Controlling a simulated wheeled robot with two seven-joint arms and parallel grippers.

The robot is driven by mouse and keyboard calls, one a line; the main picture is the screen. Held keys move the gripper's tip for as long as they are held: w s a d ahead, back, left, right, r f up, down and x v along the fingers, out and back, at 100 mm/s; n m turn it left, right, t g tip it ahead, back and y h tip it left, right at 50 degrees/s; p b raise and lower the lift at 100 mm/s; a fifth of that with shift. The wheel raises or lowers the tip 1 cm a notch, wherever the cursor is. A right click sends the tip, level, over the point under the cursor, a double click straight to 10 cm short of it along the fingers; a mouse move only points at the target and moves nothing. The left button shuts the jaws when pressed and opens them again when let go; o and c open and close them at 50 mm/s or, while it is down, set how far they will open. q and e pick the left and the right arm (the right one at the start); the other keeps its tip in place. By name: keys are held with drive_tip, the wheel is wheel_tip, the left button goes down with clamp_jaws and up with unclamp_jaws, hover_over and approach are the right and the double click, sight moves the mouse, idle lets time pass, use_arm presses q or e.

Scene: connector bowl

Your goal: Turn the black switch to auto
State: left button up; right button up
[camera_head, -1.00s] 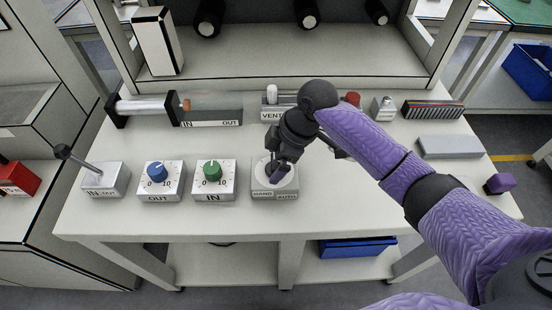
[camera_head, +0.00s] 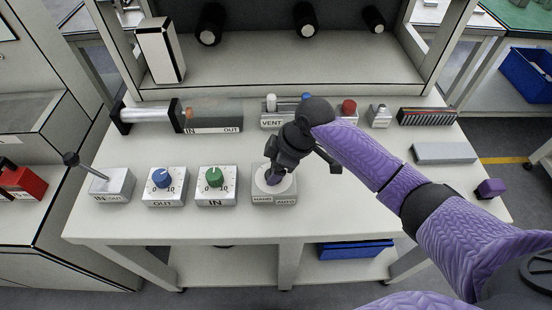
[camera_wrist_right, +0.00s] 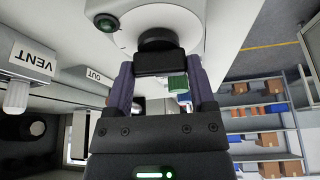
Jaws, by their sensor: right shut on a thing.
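The switch box (camera_head: 273,199) stands at the front of the table, with a white round dial and the labels HAND on the left and AUTO on the right. My right gripper (camera_head: 274,178) is over the dial and hides most of it. In the right wrist view, the black switch (camera_wrist_right: 160,62) sits between the two fingers of my right gripper (camera_wrist_right: 160,76), which are shut on it. Which label the switch points to is hidden in the head view. My left gripper is not in view.
Left of the switch box stand the IN box with a green knob (camera_head: 214,177), the OUT box with a blue knob (camera_head: 160,178), and a lever box (camera_head: 112,185). Behind is the VENT box (camera_head: 272,121). A grey block (camera_head: 444,153) lies on the right.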

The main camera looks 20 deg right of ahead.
drive_tip(key=m+p, duration=0.1)
drive_tip(key=p, duration=0.1)
drive_tip(key=m+t+p, duration=0.1)
drive_tip(key=m+p, duration=0.1)
drive_tip(key=m+h+p, duration=0.1)
drive_tip(key=p, duration=0.1)
drive_tip(key=shift+s+r+m+t+p, duration=0.1)
drive_tip(key=shift+r+m+t+p, duration=0.2)
drive_tip(key=shift+m, duration=0.1)
drive_tip(key=shift+a+f+m+p, duration=0.1)
drive_tip(key=shift+f+m+p, duration=0.05)
drive_tip(key=shift+m+p, duration=0.65)
drive_tip(key=shift+m+t+h+p, duration=0.3)
drive_tip(key=shift+m+h+p, duration=0.05)
drive_tip(key=shift+m+h, duration=0.05)
drive_tip(key=shift+f, duration=0.1)
drive_tip(key=o, duration=1.2)
